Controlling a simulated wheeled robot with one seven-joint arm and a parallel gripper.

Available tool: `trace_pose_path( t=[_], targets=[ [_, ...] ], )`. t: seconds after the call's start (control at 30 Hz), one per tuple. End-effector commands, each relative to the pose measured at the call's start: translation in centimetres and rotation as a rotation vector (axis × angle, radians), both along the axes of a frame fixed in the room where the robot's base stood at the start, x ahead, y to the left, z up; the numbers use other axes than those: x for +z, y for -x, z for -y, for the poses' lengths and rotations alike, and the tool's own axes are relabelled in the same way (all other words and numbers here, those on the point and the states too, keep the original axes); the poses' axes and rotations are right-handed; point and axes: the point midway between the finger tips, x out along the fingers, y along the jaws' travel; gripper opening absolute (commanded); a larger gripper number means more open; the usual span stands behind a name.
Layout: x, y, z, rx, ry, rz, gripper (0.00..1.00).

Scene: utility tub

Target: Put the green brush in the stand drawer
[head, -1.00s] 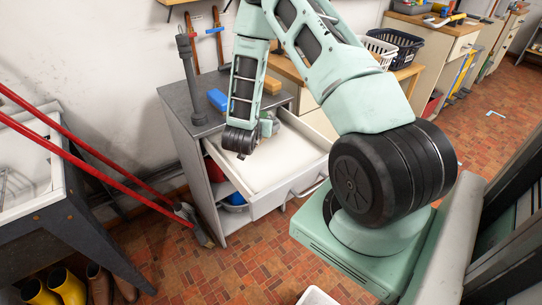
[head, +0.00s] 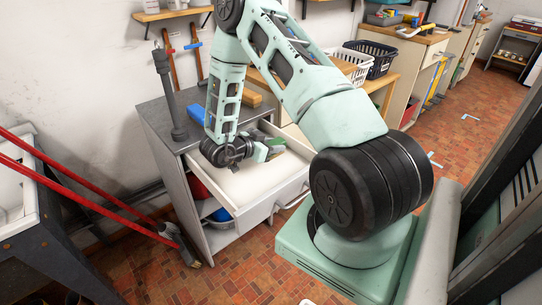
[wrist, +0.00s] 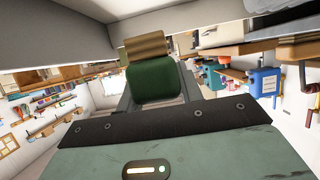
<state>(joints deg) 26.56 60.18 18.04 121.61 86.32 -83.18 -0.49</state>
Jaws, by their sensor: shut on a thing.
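The green brush, with a green block (wrist: 152,82) and tan bristles (wrist: 147,45), is held between the fingers of my gripper (wrist: 155,92) in the wrist view. My gripper (head: 264,150) is shut on it, lying nearly level over the open stand drawer (head: 262,194) in the head view. Only a small dark green bit of the brush shows beyond the fingers there. The drawer is pulled out and its pale floor looks bare. I cannot tell whether the brush touches the drawer.
The grey stand (head: 160,125) has a dark post (head: 168,90), a blue object (head: 200,112) and a wooden block (head: 249,99) on top. Its open shelf below holds a blue bowl (head: 221,214). Red handles (head: 85,200) lean at the left. Baskets (head: 371,58) stand behind.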

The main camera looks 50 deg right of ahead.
Motion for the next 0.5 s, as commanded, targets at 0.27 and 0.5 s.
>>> trace_pose_path(
  t=[0.27,0.5],
  targets=[
    [-3.6,0.1,0.0,-0.001,0.0,-0.001,0.12],
    [-4.0,0.0,0.0,0.001,0.001,0.001,0.12]
  ],
)
